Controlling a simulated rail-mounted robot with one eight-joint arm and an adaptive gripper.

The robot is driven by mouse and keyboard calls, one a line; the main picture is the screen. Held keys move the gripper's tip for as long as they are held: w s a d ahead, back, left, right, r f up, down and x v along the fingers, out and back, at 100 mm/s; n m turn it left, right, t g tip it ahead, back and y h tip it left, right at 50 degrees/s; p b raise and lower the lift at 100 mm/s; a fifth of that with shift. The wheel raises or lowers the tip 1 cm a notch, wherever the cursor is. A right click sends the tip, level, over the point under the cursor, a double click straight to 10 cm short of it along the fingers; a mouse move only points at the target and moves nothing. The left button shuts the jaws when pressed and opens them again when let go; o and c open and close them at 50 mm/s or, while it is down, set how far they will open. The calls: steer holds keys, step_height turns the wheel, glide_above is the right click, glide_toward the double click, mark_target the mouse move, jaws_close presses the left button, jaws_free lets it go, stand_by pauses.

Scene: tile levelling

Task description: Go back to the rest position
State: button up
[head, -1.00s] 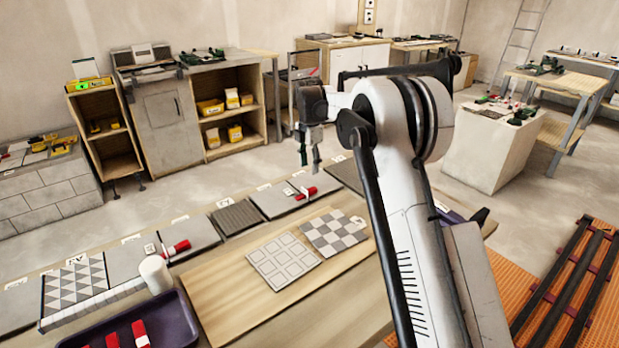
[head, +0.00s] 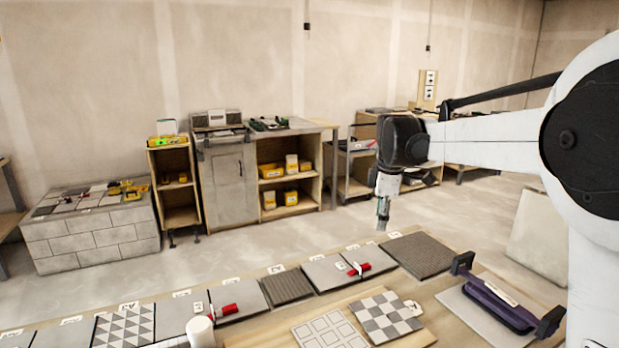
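My gripper (head: 383,212) hangs from the end of my arm, pointing down above the far edge of the workbench. It is clear of the tiles below it. Nothing shows between its fingers, but it is small and seen from the side, so I cannot tell whether it is open or shut. My arm reaches in from the right of the head view.
Tiles line the bench, with red clips (head: 359,269) across some joints. A checkered tile (head: 386,316), a white cylinder (head: 201,332) and a purple-handled tool (head: 497,304) are nearer. Shelves (head: 286,171) stand behind. The floor between is free.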

steer(key=s+d+r+m+t, duration=0.2)
steer(key=s+m, duration=0.9)
steer(key=s, duration=1.7)
steer(key=s+f+m+t, duration=0.3)
steer(key=s+f, duration=0.3)
steer(key=s, duration=0.3)
steer(key=shift+s+a+f+m+p, duration=0.15)
steer(key=shift+s+a+m+p, duration=0.2)
steer(key=shift+m, duration=0.55)
steer(key=shift+w, duration=0.1)
